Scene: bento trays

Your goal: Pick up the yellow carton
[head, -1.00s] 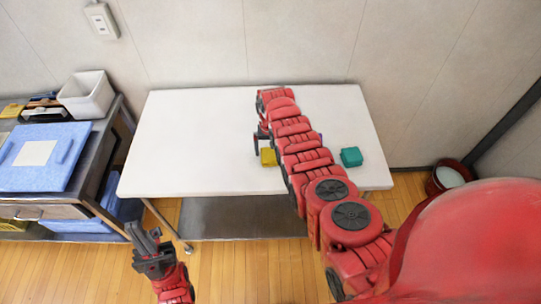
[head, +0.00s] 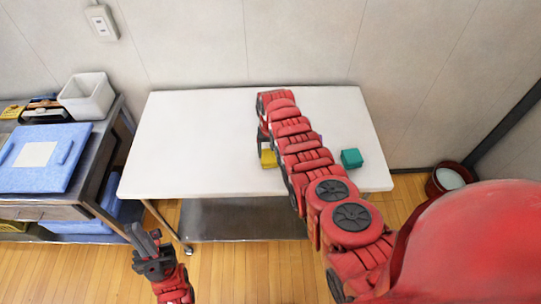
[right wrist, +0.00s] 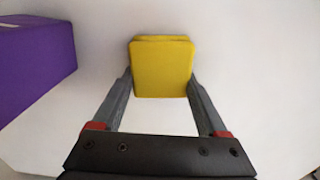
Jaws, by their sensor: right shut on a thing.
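The yellow carton (head: 268,159) stands on the white table, partly hidden behind my right arm in the head view. In the right wrist view the yellow carton (right wrist: 161,66) sits between the two fingers of my right gripper (right wrist: 161,84), which is shut on it. In the head view the right gripper (head: 264,145) is mostly hidden by the arm. My left gripper (head: 146,240) is empty, away from the table at its front left; its fingers look close together, and I cannot tell whether they are open or shut.
A teal carton (head: 351,158) stands on the white table (head: 200,130) to the right of my arm. A purple box (right wrist: 36,65) is left of the yellow carton in the wrist view.

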